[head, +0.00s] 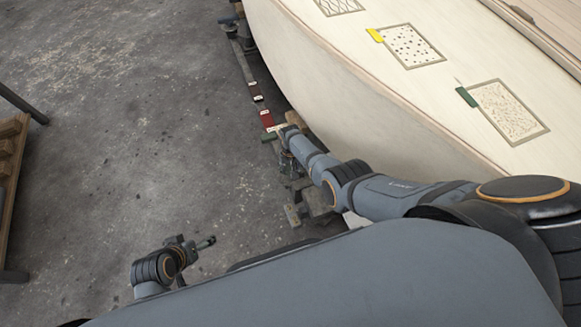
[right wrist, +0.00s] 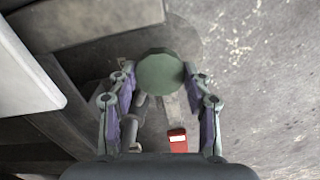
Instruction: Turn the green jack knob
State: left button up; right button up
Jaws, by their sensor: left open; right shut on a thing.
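The green jack knob (right wrist: 160,73) is a round, dull green disc seen face-on in the right wrist view. My right gripper (right wrist: 160,84) has one finger on each side of it and is shut on its rim. In the head view my right gripper (head: 282,133) reaches down beside the hull, and the knob is mostly hidden by it there. My left gripper (head: 206,243) is open and empty, low above the floor at the lower left, well away from the knob.
The pale plywood hull (head: 340,110) curves along the right of my right arm. A red block (head: 267,118) with a white label lies on the rail beyond the gripper; it also shows in the right wrist view (right wrist: 177,141). A wooden rack (head: 10,180) stands far left. The concrete floor between is clear.

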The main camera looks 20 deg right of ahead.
aim_at(290, 169)
dwell(0.3)
jog(key=o, duration=0.9)
notch_tip(290, 169, up, 12)
jog(key=shift+f, duration=0.1)
dwell(0.3)
